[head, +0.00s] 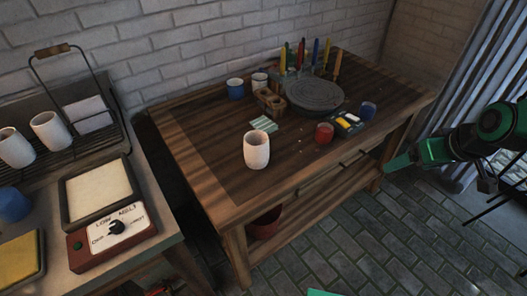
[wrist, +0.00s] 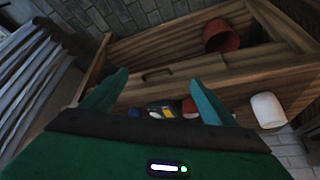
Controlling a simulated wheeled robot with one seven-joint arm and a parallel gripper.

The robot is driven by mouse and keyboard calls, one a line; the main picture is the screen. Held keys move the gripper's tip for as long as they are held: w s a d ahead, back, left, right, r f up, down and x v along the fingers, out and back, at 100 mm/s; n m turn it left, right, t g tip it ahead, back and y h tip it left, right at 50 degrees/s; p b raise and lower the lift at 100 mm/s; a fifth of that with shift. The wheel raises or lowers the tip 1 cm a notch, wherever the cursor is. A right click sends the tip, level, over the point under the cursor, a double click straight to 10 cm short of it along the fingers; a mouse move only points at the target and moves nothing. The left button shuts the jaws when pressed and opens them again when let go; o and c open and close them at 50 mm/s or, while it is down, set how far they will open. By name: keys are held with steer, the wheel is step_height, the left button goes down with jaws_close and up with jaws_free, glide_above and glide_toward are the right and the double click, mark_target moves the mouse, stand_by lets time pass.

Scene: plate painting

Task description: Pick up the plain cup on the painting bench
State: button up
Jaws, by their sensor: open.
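The plain cup (head: 257,150) is white and stands upright near the front left of the wooden painting bench (head: 205,165) in the head view. In the wrist view the white cup (wrist: 268,110) shows at the right, outside the jaws. My gripper (wrist: 158,80) is open and empty, its two green fingers apart. In the head view my green arm is at the right, beyond the bench's right end and well apart from the cup.
On the bench are a round turntable (head: 315,94), a red jar (head: 324,133), a blue jar (head: 367,110), a paint palette (head: 348,123), a striped cloth (head: 264,125), a blue cup (head: 235,89) and upright brushes. A side counter with a warmer (head: 110,233) stands left.

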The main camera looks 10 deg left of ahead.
steer(key=w+a+f+n+t+y, duration=0.1)
steer(key=w+a+f+n+y, duration=0.15)
steer(key=a, duration=1.15)
steer(key=n+t+y, duration=0.1)
steer(key=n+y, duration=0.4)
steer(key=y, duration=0.2)
glide_toward(250, 141)
steer(key=shift+t, duration=0.3)
steer(key=x, duration=0.4)
steer(key=shift+s+a+f, duration=0.25)
steer(key=shift+s+f, duration=0.1)
steer(key=shift+h, duration=0.25)
steer(key=shift+x, duration=3.1)
steer(key=shift+w+d+r+m, duration=0.1)
steer(key=shift+w+m, duration=0.05)
steer(key=shift+m, duration=0.1)
steer(key=c, duration=1.3)
steer(key=shift+r, duration=0.1)
